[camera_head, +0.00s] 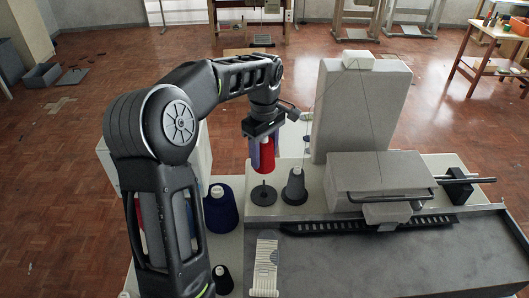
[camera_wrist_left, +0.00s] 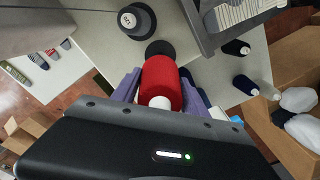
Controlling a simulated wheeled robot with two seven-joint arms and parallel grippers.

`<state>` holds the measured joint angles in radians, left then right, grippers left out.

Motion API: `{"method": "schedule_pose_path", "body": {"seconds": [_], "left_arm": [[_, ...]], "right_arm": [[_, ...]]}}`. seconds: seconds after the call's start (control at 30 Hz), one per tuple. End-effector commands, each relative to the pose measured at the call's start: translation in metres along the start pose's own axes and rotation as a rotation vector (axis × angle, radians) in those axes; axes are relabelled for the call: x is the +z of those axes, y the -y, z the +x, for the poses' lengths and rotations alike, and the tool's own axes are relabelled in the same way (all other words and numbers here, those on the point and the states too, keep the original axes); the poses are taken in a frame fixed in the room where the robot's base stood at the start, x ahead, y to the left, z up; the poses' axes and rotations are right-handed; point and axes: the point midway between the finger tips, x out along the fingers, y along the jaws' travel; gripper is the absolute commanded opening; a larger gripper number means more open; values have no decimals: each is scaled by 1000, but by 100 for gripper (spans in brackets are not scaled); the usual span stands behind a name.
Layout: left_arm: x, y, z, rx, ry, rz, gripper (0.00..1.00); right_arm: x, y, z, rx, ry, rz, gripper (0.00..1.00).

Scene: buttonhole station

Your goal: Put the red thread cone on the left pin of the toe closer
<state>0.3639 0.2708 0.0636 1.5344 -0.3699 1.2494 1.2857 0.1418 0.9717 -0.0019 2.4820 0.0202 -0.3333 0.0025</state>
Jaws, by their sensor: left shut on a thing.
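The red thread cone (camera_head: 267,158) is held upright between the purple fingers of my left gripper (camera_head: 261,157). It also shows in the left wrist view (camera_wrist_left: 161,82), with its pale tip toward the camera. The left pin (camera_head: 263,192) of the toe closer is bare, with a dark round base. The red cone is above it, and a small gap shows between them in the head view. The pin's base is partly hidden behind the cone in the left wrist view (camera_wrist_left: 160,48). A grey cone (camera_head: 296,188) stands just right of the left pin. My right gripper is not in view.
The toe closer's tall light-grey housing (camera_head: 360,105) rises behind and to the right. A navy cone (camera_head: 220,212) and a smaller dark cone (camera_head: 223,280) stand to the left, near my arm. A ribbed pale piece (camera_head: 265,265) lies in front of the pin.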

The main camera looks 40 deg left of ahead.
Motion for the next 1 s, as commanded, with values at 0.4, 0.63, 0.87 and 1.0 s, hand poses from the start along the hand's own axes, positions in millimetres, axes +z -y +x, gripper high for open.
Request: {"method": "schedule_pose_path", "body": {"seconds": [0.4,0.63,0.87,1.0], "left_arm": [[0,0,26,-1,1,-1,6],[0,0,48,0,1,-1,6],[0,0,68,-1,0,1,6],[0,0,80,-1,0,0,6]], "right_arm": [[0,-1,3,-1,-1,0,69],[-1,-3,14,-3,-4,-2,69],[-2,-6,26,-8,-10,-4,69],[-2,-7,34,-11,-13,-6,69]]}}
